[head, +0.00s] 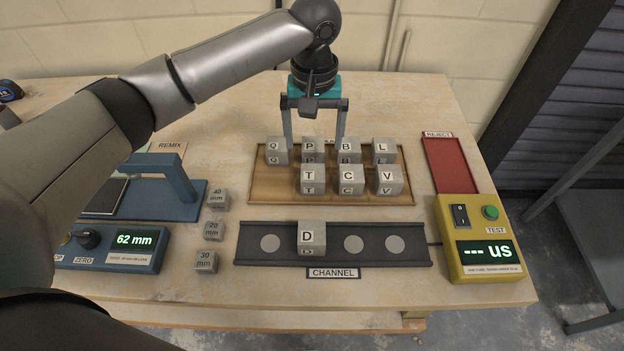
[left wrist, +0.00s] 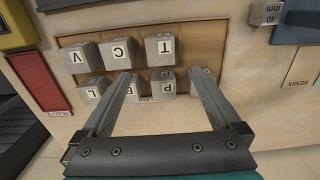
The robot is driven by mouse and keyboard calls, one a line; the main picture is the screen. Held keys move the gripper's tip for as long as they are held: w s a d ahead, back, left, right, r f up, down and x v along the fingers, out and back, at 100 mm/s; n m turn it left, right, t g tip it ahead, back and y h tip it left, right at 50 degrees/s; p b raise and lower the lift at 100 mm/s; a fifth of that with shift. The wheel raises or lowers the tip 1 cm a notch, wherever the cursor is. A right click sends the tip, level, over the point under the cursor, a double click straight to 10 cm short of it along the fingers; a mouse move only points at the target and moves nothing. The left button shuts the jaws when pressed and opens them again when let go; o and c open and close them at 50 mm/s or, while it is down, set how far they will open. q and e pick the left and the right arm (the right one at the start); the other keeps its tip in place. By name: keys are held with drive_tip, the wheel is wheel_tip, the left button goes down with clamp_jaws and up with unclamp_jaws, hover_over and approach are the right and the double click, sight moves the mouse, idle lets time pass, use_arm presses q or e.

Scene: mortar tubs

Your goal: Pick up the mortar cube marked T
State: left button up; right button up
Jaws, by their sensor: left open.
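The mortar cube marked T (head: 312,180) is grey and stands in the front row of a wooden tray (head: 290,197), left of cube C (head: 347,180). It also shows in the left wrist view (left wrist: 160,50). My left gripper (head: 314,145) is open and points down over the back row, its fingers around the area of cubes P (head: 311,147) and B (head: 349,149). In the left wrist view the gripper (left wrist: 165,78) has its fingers spread, with cube T beyond the fingertips. The fingers partly hide the back-row cubes. My right gripper is not in view.
Cubes Q (head: 276,151), L (head: 384,151) and V (head: 390,180) share the tray. Cube D (head: 312,237) sits in the dark channel (head: 333,254) in front. A yellow tester (head: 470,213) and red reject tray (head: 447,165) stand right. Small marked blocks (head: 214,229) stand left.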

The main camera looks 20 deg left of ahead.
sight(313, 173)
use_arm(q)
wheel_tip(313, 173, down, 5)
drive_tip(key=shift+r+b, duration=0.15)
drive_tip(key=shift+b, duration=0.25)
drive_tip(key=f, duration=0.2)
drive_tip(key=s+f+b, duration=0.1)
drive_tip(key=f, duration=0.1)
drive_tip(key=shift+f, duration=0.65)
drive_tip(key=shift+r, duration=0.1)
clamp_jaws()
